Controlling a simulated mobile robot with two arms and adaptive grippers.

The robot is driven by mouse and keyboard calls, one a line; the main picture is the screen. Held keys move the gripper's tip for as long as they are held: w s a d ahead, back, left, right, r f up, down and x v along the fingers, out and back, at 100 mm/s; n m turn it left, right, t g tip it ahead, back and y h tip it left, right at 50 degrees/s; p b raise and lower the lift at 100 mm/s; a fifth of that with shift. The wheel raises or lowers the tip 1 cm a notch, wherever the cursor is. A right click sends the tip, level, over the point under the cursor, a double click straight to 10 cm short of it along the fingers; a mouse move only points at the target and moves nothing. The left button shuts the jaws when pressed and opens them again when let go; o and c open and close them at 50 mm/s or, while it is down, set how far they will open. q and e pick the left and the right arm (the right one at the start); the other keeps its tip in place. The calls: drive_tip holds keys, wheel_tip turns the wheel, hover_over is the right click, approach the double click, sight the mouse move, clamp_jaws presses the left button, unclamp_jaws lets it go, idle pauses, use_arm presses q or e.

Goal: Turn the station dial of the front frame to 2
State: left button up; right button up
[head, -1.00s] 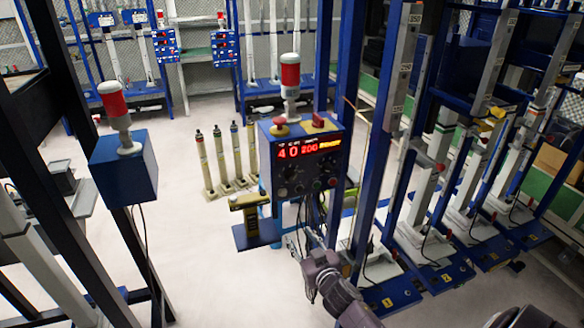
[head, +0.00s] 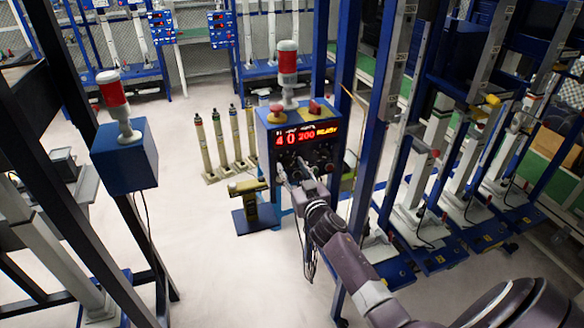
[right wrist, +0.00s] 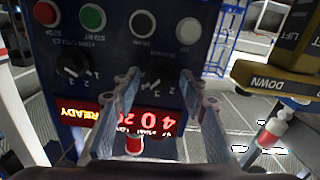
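The front frame's blue control box (head: 290,128) stands upright, with a lit red display reading 40 and 200 plus yellow text. In the right wrist view its panel (right wrist: 110,20) appears upside down. Two black dials with white numbers show there: one at left (right wrist: 75,66) and one near the middle (right wrist: 157,76). Their labels and pointer positions are too blurred to read surely. My right gripper (right wrist: 160,78) is open, its fingertips on either side of the middle dial; contact cannot be told. In the head view the right gripper (head: 289,171) is at the panel's lower part. My left gripper is not in view.
A red button (right wrist: 45,13), a green button (right wrist: 92,17), a black one and a white one line the panel. A red-and-white lamp (head: 288,62) tops the box. A blue frame post (head: 365,130) stands close right of my arm. Open floor lies left.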

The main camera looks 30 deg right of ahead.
drive_tip(key=shift+w, duration=0.1)
drive_tip(key=shift+c, duration=0.6)
clamp_jaws()
drive_tip(key=shift+n, duration=0.3)
drive_tip(key=n+b, duration=0.1)
drive_tip(key=n, duration=0.1)
drive_tip(key=shift+n, duration=0.4)
drive_tip(key=n, duration=0.4)
drive_tip(key=shift+f+b, duration=0.1)
drive_tip(key=shift+b, duration=0.3)
drive_tip(key=n, duration=0.4)
drive_tip(key=shift+a+n+b, duration=0.1)
drive_tip(key=shift+n+b, duration=0.25)
drive_tip(key=shift+n, duration=2.05)
